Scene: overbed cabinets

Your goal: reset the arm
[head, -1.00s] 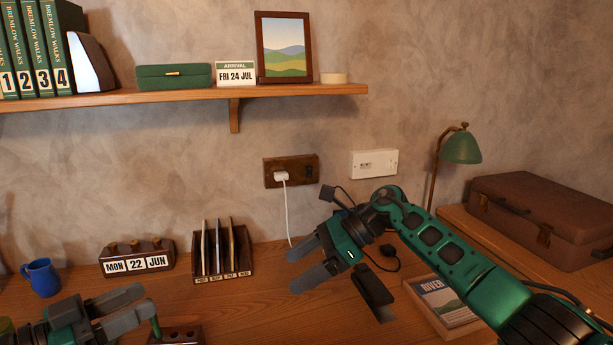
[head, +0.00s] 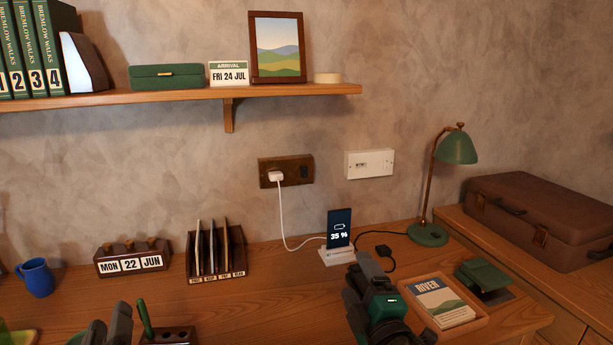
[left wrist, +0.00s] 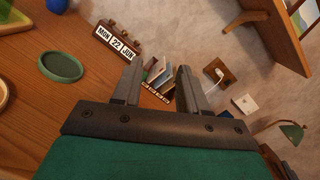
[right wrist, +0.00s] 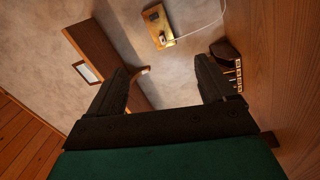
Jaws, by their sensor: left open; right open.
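My left gripper (head: 108,330) is at the lower left of the head view, partly cut off by the bottom edge. In the left wrist view its two fingers (left wrist: 160,88) are apart with nothing between them. My right gripper (head: 362,285) is low over the desk, left of the book tray. In the right wrist view its fingers (right wrist: 166,82) are spread and empty, facing the wall and shelf. Neither gripper holds anything.
A phone (head: 339,226) showing 35 % stands upright on a white charging stand (head: 338,256), with its cable to the socket (head: 286,170). A book (head: 442,301) lies in a tray. A letter rack (head: 216,255), date block (head: 133,258), blue mug (head: 38,277) and lamp (head: 428,235) stand on the desk.

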